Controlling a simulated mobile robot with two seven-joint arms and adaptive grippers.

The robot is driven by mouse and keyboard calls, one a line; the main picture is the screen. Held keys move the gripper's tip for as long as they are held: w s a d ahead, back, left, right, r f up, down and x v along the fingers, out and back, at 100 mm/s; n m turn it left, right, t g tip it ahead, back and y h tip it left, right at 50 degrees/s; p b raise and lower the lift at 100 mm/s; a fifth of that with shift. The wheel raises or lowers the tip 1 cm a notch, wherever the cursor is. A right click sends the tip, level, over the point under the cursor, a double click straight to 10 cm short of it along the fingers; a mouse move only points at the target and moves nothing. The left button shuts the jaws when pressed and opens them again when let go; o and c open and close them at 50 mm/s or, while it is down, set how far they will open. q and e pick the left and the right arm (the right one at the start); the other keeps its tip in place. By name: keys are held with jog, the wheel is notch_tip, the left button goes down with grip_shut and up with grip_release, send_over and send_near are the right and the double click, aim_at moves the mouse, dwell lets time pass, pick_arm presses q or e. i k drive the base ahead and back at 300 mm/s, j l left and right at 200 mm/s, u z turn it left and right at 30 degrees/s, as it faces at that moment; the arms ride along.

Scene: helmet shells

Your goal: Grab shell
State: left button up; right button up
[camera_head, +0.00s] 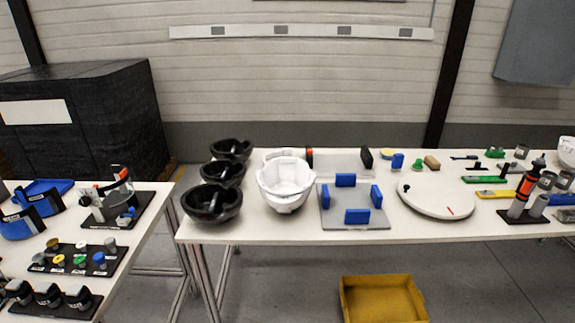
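A white helmet shell (285,199) rests open side up near the front left of the long white table (300,230). Several black shells stand in a row at the table's left end: the front one (211,213), the middle one (222,182) and the rear one (231,153). They are also open side up. Another white shell (567,152) shows partly at the right picture edge. A grey plate with blue blocks (355,222) lies right of the white shell. Neither of my grippers shows in this view.
A white round disc (437,213) and tools fill the table's right half. A left table (145,215) holds racks of parts across a floor gap. A yellow bin (383,301) sits on the floor in front. A dark block stack (88,110) stands behind left.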

aim_at(285, 184)
jog(key=i+j+u, duration=0.1)
jog(key=i+u, duration=0.15)
jog(key=i, duration=0.65)
jog(key=i+l+u, duration=0.1)
jog(key=i+u, duration=0.15)
jog(key=i, duration=0.6)
